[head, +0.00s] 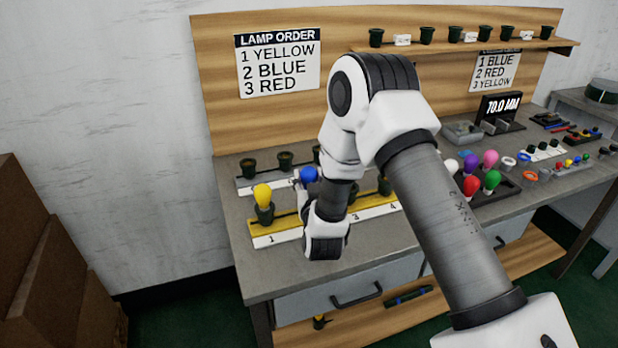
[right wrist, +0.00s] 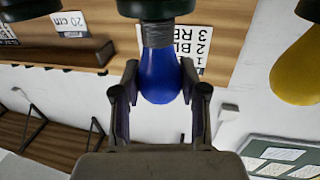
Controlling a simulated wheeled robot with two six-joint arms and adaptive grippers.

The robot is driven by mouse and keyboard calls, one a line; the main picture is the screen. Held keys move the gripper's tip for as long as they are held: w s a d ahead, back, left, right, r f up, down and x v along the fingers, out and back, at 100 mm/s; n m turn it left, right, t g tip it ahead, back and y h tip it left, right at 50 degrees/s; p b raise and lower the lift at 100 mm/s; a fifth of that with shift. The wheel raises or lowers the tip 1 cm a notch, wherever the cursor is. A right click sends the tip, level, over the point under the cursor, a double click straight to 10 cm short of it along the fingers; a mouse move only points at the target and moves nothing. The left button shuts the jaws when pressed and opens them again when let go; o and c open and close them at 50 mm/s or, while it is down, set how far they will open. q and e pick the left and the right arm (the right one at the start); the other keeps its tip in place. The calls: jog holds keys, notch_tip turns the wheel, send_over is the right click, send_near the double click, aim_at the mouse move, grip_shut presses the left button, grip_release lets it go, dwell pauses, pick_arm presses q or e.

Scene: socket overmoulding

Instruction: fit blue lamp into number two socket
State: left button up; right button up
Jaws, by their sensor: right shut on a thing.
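The blue lamp (head: 309,174) is held upright in my right gripper (head: 306,192). In the right wrist view, which is upside down, the gripper (right wrist: 159,82) has one finger on each side of the blue bulb (right wrist: 160,80). The lamp's grey threaded neck lies in line with a dark green socket (right wrist: 156,8); I cannot tell whether it is inside. The yellow rail (head: 277,227) carries labels 1, 3 and 4; my arm hides the place between 1 and 3. A yellow lamp (head: 262,196) stands in socket 1. My left gripper is out of view.
A grey rail with empty sockets (head: 248,167) lies behind. Coloured lamps (head: 490,179) stand in a dark tray at right. The lamp order sign (head: 278,62) reads yellow, blue, red. The bench's front left corner is clear.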

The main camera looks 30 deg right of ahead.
jog(key=shift+f+b, duration=0.45)
jog(key=shift+f, duration=0.25)
jog(key=o, duration=1.1)
jog(key=shift+r, duration=0.1)
jog(key=v, duration=1.2)
jog(key=shift+a, duration=0.1)
